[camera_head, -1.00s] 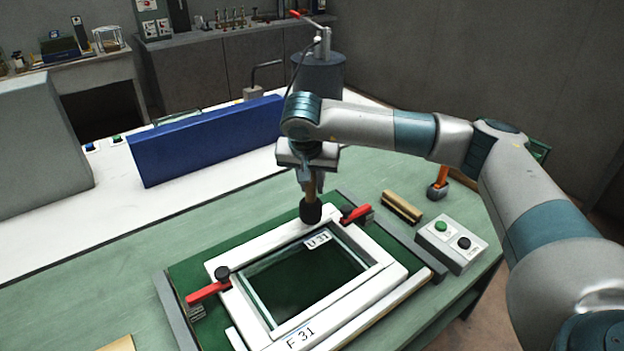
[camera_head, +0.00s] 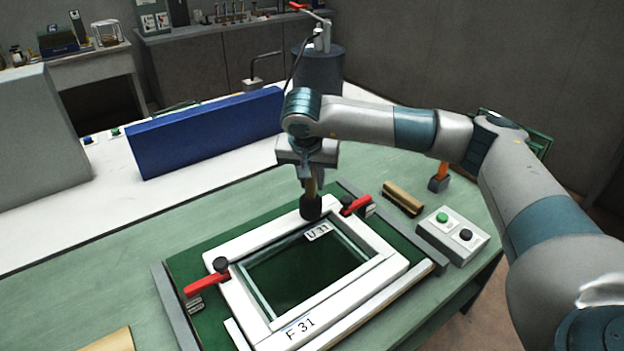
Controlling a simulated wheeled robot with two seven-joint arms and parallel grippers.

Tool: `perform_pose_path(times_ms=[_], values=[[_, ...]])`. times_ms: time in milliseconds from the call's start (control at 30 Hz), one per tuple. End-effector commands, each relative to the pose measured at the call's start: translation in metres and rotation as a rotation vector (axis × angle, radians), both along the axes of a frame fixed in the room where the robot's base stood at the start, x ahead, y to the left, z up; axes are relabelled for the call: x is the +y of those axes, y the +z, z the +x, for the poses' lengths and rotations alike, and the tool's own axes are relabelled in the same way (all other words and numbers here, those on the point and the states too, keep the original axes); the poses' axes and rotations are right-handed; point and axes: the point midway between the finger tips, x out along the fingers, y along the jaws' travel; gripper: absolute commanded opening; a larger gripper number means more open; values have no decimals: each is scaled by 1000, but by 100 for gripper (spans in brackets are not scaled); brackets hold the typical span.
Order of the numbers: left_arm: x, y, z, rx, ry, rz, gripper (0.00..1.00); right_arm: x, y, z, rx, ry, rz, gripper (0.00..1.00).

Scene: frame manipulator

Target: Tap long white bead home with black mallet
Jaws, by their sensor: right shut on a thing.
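My right gripper (camera_head: 309,172) points down and is shut on the wooden handle of the black mallet (camera_head: 311,207). The mallet's dark head is over the far side of the white frame (camera_head: 240,300), at or just above it; I cannot tell if it touches. The frame is labelled F 31 and holds a glass pane (camera_head: 305,270) labelled U 31. A long white strip (camera_head: 345,305) runs along the frame's near side; I cannot tell for certain which strip is the long bead. My left gripper is not in view.
Red clamps stand at the frame's left (camera_head: 207,284) and far right (camera_head: 355,205). A wooden block (camera_head: 403,199), a button box (camera_head: 453,235) and an orange-handled tool (camera_head: 440,178) lie to the right. A blue panel (camera_head: 205,135) stands behind.

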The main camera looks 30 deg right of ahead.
Motion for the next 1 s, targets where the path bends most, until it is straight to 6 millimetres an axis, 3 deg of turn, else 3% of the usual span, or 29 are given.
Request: perform_pose_path(times_ms=[167,500,1000], values=[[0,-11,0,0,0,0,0,0,-11,0,-2,-1,0,0],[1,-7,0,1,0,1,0,0,-7,0,2,1,0,0],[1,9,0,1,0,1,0,0,37,0,-2,1,1,0]])
